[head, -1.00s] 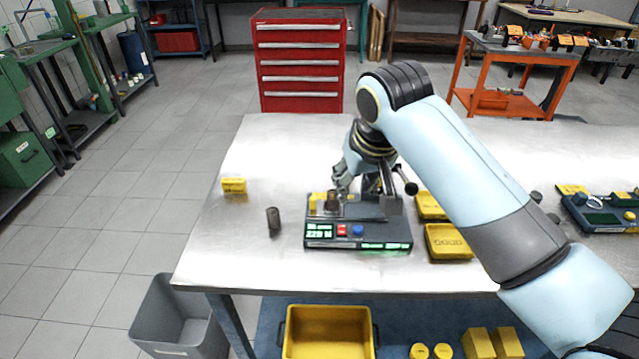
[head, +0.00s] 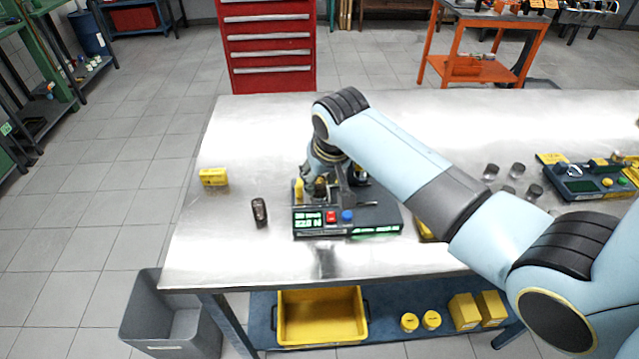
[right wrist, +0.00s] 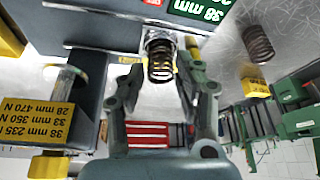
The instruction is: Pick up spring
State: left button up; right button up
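A dark coil spring (head: 320,188) stands on the grey spring tester (head: 346,220), and my right gripper (head: 316,181) is right at it. In the right wrist view the same spring (right wrist: 160,62) shows between the two fingertips of my right gripper (right wrist: 158,82). The fingers are spread, with gaps visible beside the coils, so the gripper looks open. My left gripper is out of view.
A yellow block (head: 213,177) stands at the table's left side. A yellow tray (head: 425,231) is partly hidden behind my right arm. Several dark cylinders (head: 491,171) and another device (head: 590,178) are at the right. The table front (head: 240,260) is clear.

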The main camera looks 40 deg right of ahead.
jog(key=shift+x, duration=0.75)
grip_shut()
jog(key=shift+r, duration=0.1)
